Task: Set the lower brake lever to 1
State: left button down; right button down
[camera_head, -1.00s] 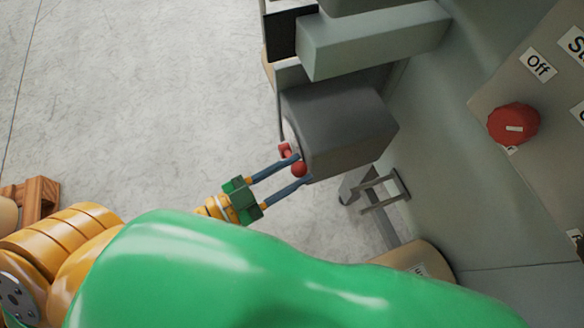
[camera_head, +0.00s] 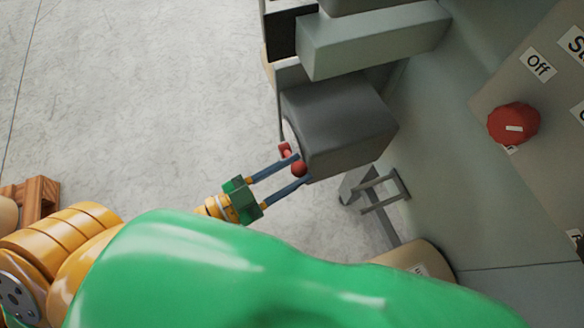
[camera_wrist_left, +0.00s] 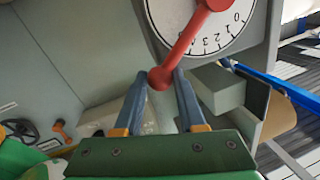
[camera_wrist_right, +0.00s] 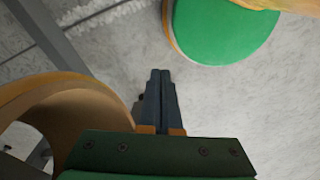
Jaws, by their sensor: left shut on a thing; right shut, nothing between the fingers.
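The red brake lever (camera_wrist_left: 185,42) shows in the left wrist view, running from its hub at the top down to a round knob over a white dial (camera_wrist_left: 180,14). Figures from 0 to about 4 are legible right of the lever; the lever lies beyond the 4, away from the 0. My left gripper (camera_wrist_left: 160,76) is shut on the knob, one finger on each side. In the head view the red knob (camera_head: 299,170) is at the left gripper's (camera_head: 296,168) fingertips, beside a dark grey housing (camera_head: 340,125). My right gripper (camera_wrist_right: 160,72) is shut and empty above the floor.
A light grey-green box-shaped part (camera_head: 370,42) juts out above the housing. A red knob (camera_head: 514,124) with an Off label sits on a panel at the right. A grey bracket (camera_head: 380,190) is below the housing. Open concrete floor (camera_head: 150,90) lies to the left.

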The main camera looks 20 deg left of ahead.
dwell(0.4)
pick_arm(q)
jog(key=n+p, duration=0.1)
jog(key=p, duration=0.1)
jog(key=w+r+n+p, duration=0.1)
jog(key=p, duration=0.1)
jog(key=a+p, duration=0.1)
jog(key=p, duration=0.2)
jog(key=shift+w+r+n, duration=0.25)
jog(key=shift+r+n, duration=0.15)
jog(key=c, duration=0.5)
grip_release()
jog(key=shift+a, duration=0.1)
jog(key=b+v, duration=0.1)
jog(key=v, duration=0.6)
jog(key=shift+b, duration=0.35)
